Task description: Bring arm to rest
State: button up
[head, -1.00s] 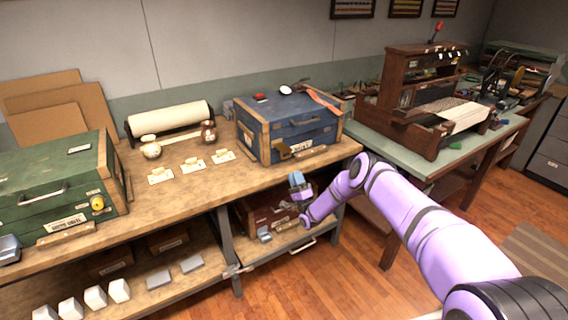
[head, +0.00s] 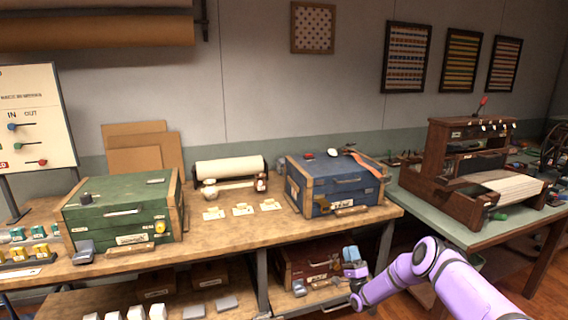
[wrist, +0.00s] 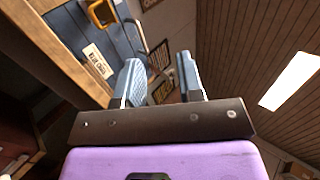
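My purple arm reaches in from the lower right of the head view. My gripper (head: 351,262) is in front of the bench's right end, below the tabletop and near the lower shelf. In the wrist view my gripper (wrist: 160,82) shows two blue-grey padded fingers held apart with nothing between them. The blue chest (head: 340,186) on the bench is beyond the fingers; its label and yellow latch show at the upper left of the wrist view.
The wooden bench (head: 120,266) also carries a green chest (head: 118,212), a paper roll (head: 228,171) and small cards. A dark red box (head: 307,262) sits on the lower shelf beside my gripper. A green-topped table (head: 455,232) with a wooden loom-like machine (head: 465,160) stands right.

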jog(key=w+a+r+n+g, duration=0.25)
jog(key=w+r+n, duration=0.2)
jog(key=r, duration=0.75)
jog(key=w+a+r+n+g, duration=0.25)
jog(key=w+r+g, duration=0.2)
jog(key=r, duration=0.75)
jog(key=s+d+r+n+g+h, duration=0.15)
jog(key=s+r, duration=0.35)
jog(key=r, duration=0.5)
jog(key=s+d+r+n+g+h, duration=0.1)
jog(key=s+r+n+g+h, duration=0.25)
jog(key=r, duration=0.75)
jog(key=s+d+r+g+h, duration=0.25)
jog(key=s+r, duration=0.25)
jog(key=s, duration=0.8)
jog(key=s+d+r+g+h, duration=0.1)
jog(key=s+d+r, duration=0.25)
jog(key=s, duration=0.95)
jog(key=s+f+n+g, duration=0.1)
jog(key=s+f+g, duration=0.1)
jog(key=s, duration=1.3)
jog(key=s+d+f+n+g, duration=0.1)
jog(key=s+f+g, duration=0.1)
jog(key=s, duration=1.4)
jog(key=shift+d+f+g, duration=0.2)
jog(key=shift+g, duration=0.65)
